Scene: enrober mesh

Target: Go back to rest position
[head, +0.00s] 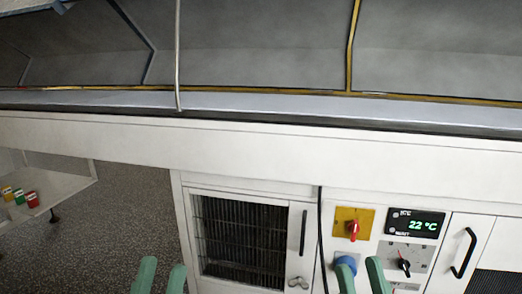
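My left gripper (159,278) shows at the bottom edge, left of centre, as two green fingertips with a gap between them. It is open, and only the speckled floor shows between the fingers. My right gripper (361,276) shows at the bottom edge, right of centre, also as two green fingers spread apart. It is open, with the white cabinet front behind it. Its left finger overlaps a blue round knob (346,261); I cannot tell whether they touch. The rest of both grippers is below the picture.
A white machine (250,150) spans the view, with a long trough above. Its front has a grille door (241,243), a red switch on a yellow plate (341,215), a 22 °C display (416,223) and a black handle (463,253). A white table (70,187) with small coloured containers stands left.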

